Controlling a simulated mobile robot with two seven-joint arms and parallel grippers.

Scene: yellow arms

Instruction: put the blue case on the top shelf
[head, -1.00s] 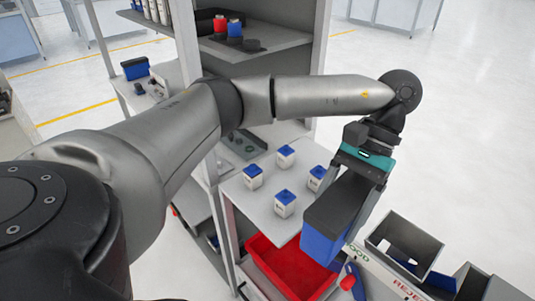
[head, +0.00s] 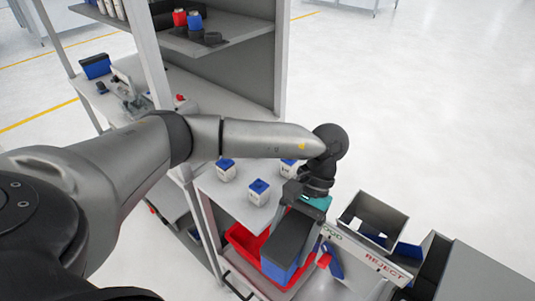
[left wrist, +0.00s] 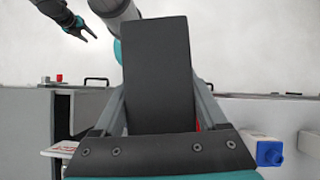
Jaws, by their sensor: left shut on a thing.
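The blue case (head: 278,272) has a dark grey lid and hangs from my left gripper (head: 305,200), which is shut on its upper end. The case is tilted, in front of the white bench and over the red bin area. In the left wrist view the dark lid (left wrist: 158,75) of the case fills the middle, between the fingers. The top shelf (head: 225,35) is at upper left, away from the case.
Red and blue canisters (head: 187,20) and dark round pieces stand on the top shelf. White containers with blue lids (head: 258,192) stand on the bench. A red bin (head: 243,240) is below. Grey trays (head: 372,218) and a REJECT sign (head: 385,268) are at right.

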